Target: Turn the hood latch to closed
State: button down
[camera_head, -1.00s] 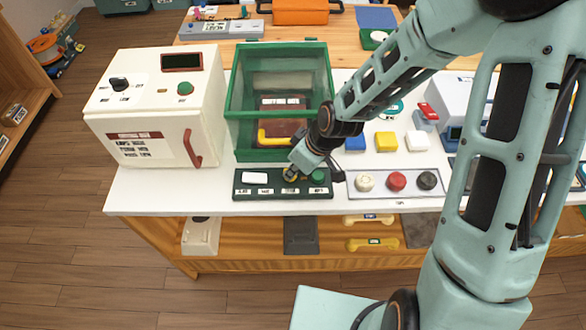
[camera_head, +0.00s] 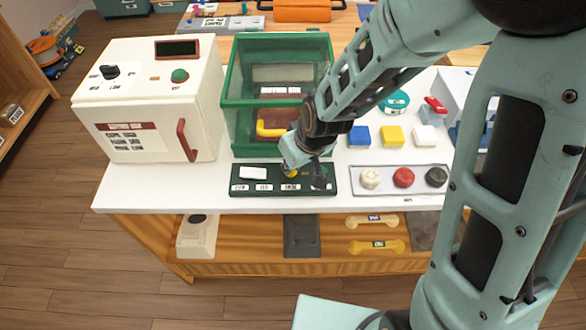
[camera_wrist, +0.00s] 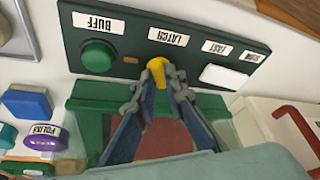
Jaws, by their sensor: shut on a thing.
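The latch is a small yellow knob (camera_wrist: 157,68) above the LATCH label on a dark green control panel (camera_wrist: 75,40). In the head view the yellow knob (camera_head: 291,173) shows beside my gripper at the panel's front strip (camera_head: 240,190). My gripper (camera_wrist: 161,76) has its two grey fingertips shut on the knob, one on each side. The knob's lower part is hidden between the fingers. The green clear-walled hood (camera_head: 238,105) stands directly behind the panel. The latch's exact setting cannot be read.
A green BUFF button (camera_wrist: 97,56) and a white rocker (camera_wrist: 225,77) flank the latch closely. A cream box with a red handle (camera_head: 182,140) stands left. Round buttons (camera_head: 403,177) and coloured blocks (camera_head: 393,136) lie right.

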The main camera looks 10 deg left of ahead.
jog(key=shift+s+a+m+t+h+b, duration=0.15)
jog(key=shift+m+t+h+b, duration=0.25)
jog(key=shift+m, duration=1)
jog(key=shift+r+m+h+p, duration=0.1)
jog(key=shift+m+h+p, duration=0.4)
jog(key=shift+m, duration=0.5)
jog(key=shift+m+p, duration=0.65)
jog(key=shift+m, duration=0.15)
jog(key=c, duration=2)
grip_release()
